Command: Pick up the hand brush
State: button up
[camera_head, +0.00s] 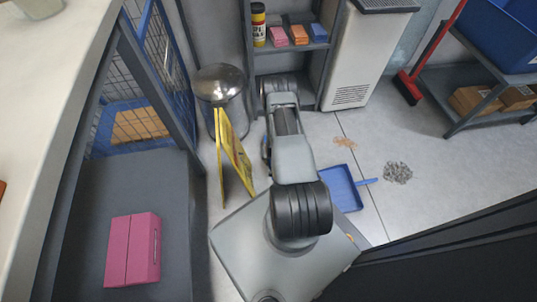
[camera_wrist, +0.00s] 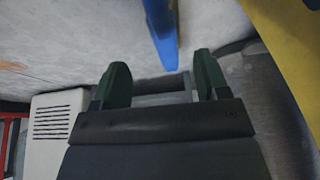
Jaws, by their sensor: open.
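My gripper (camera_wrist: 162,72) is open in the wrist view, with its two dark green fingers apart and nothing between them. A narrow blue piece (camera_wrist: 163,35) reaches down from the top edge of that view, just beyond the fingertips and in line with the gap. It looks like part of the hand brush, but only one end shows, so I cannot be sure. No hand brush can be made out in the head view, where my arm covers part of the floor. A blue dustpan (camera_head: 341,191) lies on the floor right of my arm.
A yellow floor sign (camera_head: 233,155) and a metal bin (camera_head: 219,88) stand left of my arm. A grey shelf rack (camera_head: 291,57) and a white appliance (camera_head: 363,58) stand behind. A grey debris pile (camera_head: 398,173) lies on open floor at right.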

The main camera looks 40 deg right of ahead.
jog(key=shift+b+x, duration=0.55)
jog(key=shift+x, duration=1)
jog(key=b+x, duration=0.1)
jog(key=x, duration=0.1)
jog(key=b+x, duration=0.2)
jog(key=x, duration=0.1)
jog(key=shift+a, duration=0.2)
jog(key=c, duration=1.2)
